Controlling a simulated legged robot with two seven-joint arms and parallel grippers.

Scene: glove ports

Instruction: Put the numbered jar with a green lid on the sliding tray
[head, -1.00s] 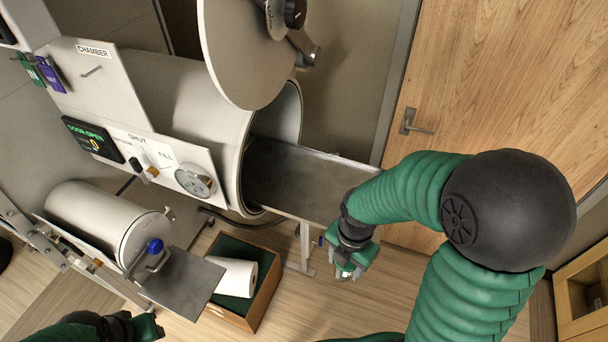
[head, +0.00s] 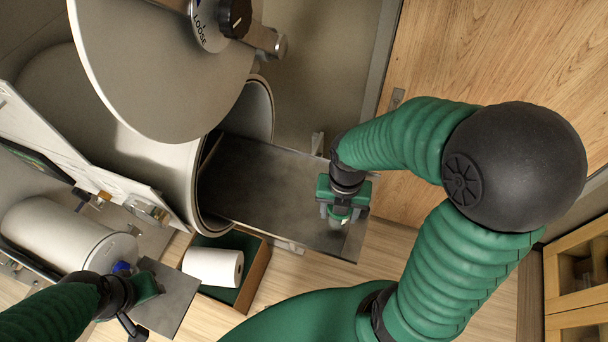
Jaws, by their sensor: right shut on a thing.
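The sliding tray (head: 270,180) is a grey metal plate sticking out of the open round mouth of the large chamber. My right gripper (head: 338,220) is over its outer right end, pointing down. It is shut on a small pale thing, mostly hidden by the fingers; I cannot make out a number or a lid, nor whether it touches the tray. No other jar shows. My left gripper (head: 150,284) is at the lower left, by the smaller cylinder's plate; its fingers are not clear enough to tell open from shut.
The chamber's round door (head: 165,60) stands open above the tray. The smaller white cylinder (head: 60,238) with its own metal plate (head: 170,300) is at lower left. A wooden box (head: 258,272) with a white roll (head: 213,266) stands below the tray. The tray's middle is bare.

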